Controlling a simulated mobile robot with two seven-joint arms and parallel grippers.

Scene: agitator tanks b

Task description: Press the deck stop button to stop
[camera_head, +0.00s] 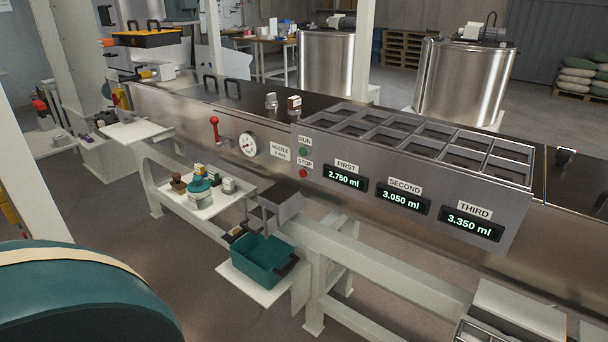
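The red stop button (303,173) is a small round button on the front face of the long steel deck (330,205). It sits just below the white "STOP" label (304,162). A green button (303,151) under the "RUN" label (305,139) is directly above it. Nothing touches or covers the red button. Whether it is pushed in cannot be told at this size. Neither my left nor my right gripper shows in the head view.
Displays (344,178) read 2.750, 3.050 and 3.350 ml. A red-knobbed lever (214,130) and a gauge (248,145) are left of the buttons. A teal bin (264,259) and a tray (190,205) sit below. A large teal rounded shape fills the lower left.

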